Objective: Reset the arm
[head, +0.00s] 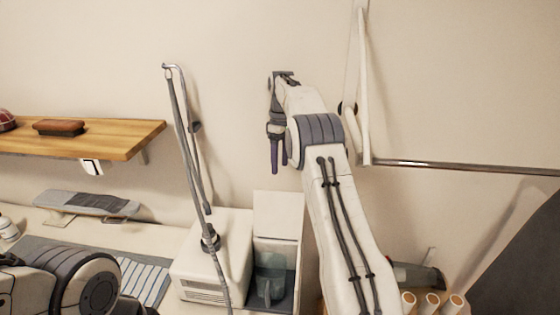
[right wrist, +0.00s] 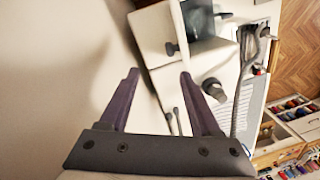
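My right arm reaches up in the middle of the head view. My right gripper (head: 278,166) hangs with its fingers pointing down, in front of the bare wall and above the white steam station. In the right wrist view the right gripper (right wrist: 159,74) has its two purple-grey fingers well apart, with nothing between them. A rounded joint of my left arm shows at the bottom left of the head view. My left gripper is outside the frames.
A wooden shelf (head: 125,136) with a brush (head: 60,127) is on the left wall. The white steam station (head: 205,270) with a tall hose stand is below my right gripper. A metal rail (head: 460,167) runs along the right wall. Thread cones (head: 431,301) stand at the lower right.

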